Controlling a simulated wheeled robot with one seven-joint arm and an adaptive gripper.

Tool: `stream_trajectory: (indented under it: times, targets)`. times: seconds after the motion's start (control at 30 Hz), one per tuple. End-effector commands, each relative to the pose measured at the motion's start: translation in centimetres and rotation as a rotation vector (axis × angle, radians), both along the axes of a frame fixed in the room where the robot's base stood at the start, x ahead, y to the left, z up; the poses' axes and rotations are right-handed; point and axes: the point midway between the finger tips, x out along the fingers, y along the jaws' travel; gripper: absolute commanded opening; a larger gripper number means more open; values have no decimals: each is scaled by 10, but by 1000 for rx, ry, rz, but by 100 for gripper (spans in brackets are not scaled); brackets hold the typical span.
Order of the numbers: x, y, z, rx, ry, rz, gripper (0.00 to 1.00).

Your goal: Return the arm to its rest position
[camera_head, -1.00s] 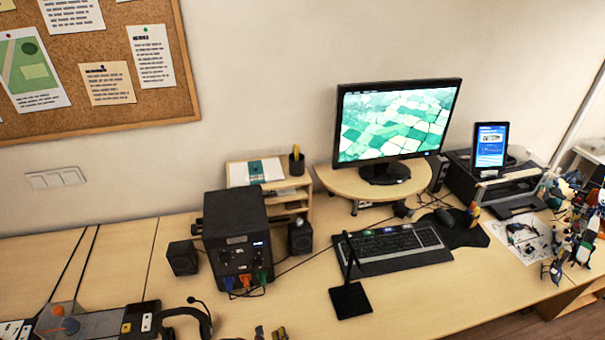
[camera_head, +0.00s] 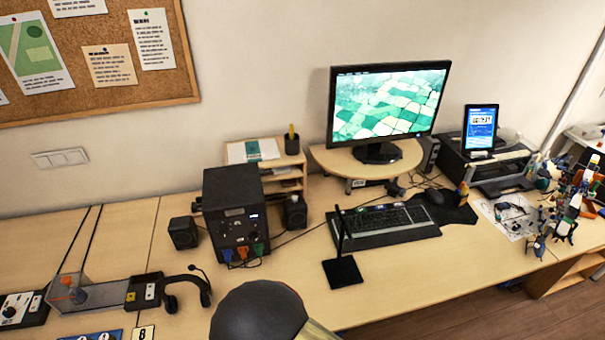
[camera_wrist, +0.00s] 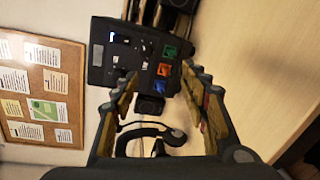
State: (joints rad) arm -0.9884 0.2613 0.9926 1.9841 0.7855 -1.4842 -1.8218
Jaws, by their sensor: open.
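My gripper (camera_wrist: 160,82) shows in the wrist view with its two fingers spread apart and nothing between them. Beyond the fingers is the black box (camera_wrist: 121,60) with green, orange and blue connectors on its face. In the head view the same black box (camera_head: 234,205) stands upright on the desk, its coloured connectors low on the front. A dark rounded part of my arm (camera_head: 258,315) rises at the bottom centre of the head view. The gripper fingers do not show there.
Small speakers flank the box. A headset (camera_head: 185,285) lies in front of it on the left. A black stand (camera_head: 343,270), keyboard (camera_head: 383,224) and monitor (camera_head: 390,105) are to the right. Bare desk (camera_head: 420,285) lies at the right front.

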Motion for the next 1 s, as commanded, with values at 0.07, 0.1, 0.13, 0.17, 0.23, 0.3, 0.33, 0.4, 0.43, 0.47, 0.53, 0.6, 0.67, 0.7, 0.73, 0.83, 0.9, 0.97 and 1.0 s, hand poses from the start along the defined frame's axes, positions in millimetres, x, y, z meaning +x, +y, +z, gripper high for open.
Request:
stream_trajectory:
  times: [0.07,0.1,0.13,0.17,0.23,0.3,0.33,0.4,0.43,0.47,0.53,0.6,0.67,0.7,0.73,0.83,0.9,0.97,1.0]
  targets:
    - [15,1,10,92,60,-27,45]
    - [22,2,14,144,96,-40,45]
    - [28,3,18,187,125,-51,45]
    - [34,3,23,232,156,-62,45]
    - [49,3,38,352,235,-94,45]
    - [63,-1,58,487,324,-130,45]
    - [68,-4,68,544,364,-147,45]
    - [77,-12,91,669,451,-187,45]
    - [80,-16,101,722,486,-204,45]
    - [81,-21,112,769,521,-222,45]
    - [82,-35,137,876,597,-269,45]
    - [78,-53,162,971,666,-322,45]
    - [71,-71,183,1047,719,-375,45]
    - [64,-84,196,1092,750,-414,45]
    - [58,-95,206,1125,773,-446,45]
    - [32,-133,236,1225,831,-565,45]
    - [7,-162,253,1289,858,-664,45]
    - [-17,-187,266,1340,869,-759,45]
    - [-33,-204,274,1372,869,-824,45]
